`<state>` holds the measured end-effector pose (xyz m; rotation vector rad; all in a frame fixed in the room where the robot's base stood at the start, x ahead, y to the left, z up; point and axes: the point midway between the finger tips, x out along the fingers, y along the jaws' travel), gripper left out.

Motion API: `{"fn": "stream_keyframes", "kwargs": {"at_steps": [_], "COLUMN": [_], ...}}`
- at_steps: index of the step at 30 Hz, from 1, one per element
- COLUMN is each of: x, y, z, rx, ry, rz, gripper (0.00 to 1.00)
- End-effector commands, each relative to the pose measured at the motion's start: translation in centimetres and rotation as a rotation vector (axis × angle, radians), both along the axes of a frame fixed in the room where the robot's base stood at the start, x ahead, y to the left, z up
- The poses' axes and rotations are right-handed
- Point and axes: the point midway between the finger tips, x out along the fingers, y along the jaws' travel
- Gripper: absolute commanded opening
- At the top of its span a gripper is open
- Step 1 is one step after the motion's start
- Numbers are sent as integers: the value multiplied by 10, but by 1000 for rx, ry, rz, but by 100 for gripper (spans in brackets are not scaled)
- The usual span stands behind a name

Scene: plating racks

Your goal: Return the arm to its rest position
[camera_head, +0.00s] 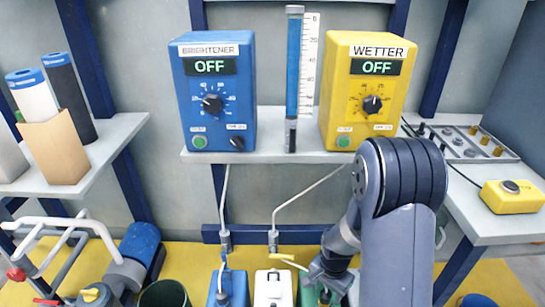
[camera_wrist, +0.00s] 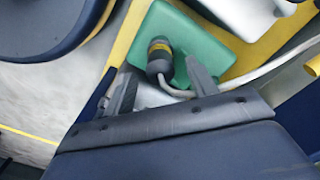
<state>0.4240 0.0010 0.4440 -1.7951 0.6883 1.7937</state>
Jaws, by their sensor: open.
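My arm reaches down at the right of the head view, with my gripper (camera_head: 326,284) low over a green canister (camera_head: 308,295), which my gripper partly hides. In the wrist view my gripper (camera_wrist: 163,80) has its two fingers apart. A dark grey fitting with a yellow band (camera_wrist: 159,56) shows between and just beyond the fingertips, against the green canister (camera_wrist: 205,52). A hose runs from the fitting to the right. I cannot tell whether a finger touches the fitting.
A blue canister (camera_head: 236,288) and a white canister (camera_head: 273,290) stand left of my gripper, with hoses above. The blue BRIGHTENER box (camera_head: 219,128) and yellow WETTER box (camera_head: 343,110), both reading OFF, sit on a shelf (camera_head: 270,152). A side bench (camera_head: 480,215) is at right.

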Motion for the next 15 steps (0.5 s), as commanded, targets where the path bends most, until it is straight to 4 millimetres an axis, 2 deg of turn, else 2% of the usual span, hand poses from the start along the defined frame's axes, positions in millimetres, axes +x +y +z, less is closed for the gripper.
{"fn": "stream_keyframes", "kwargs": {"at_steps": [1,15], "x": [0,0], "y": [0,0], "z": [13,69], "rx": [0,0], "ry": [-1,0], "rz": [0,0], "gripper": [54,54]}}
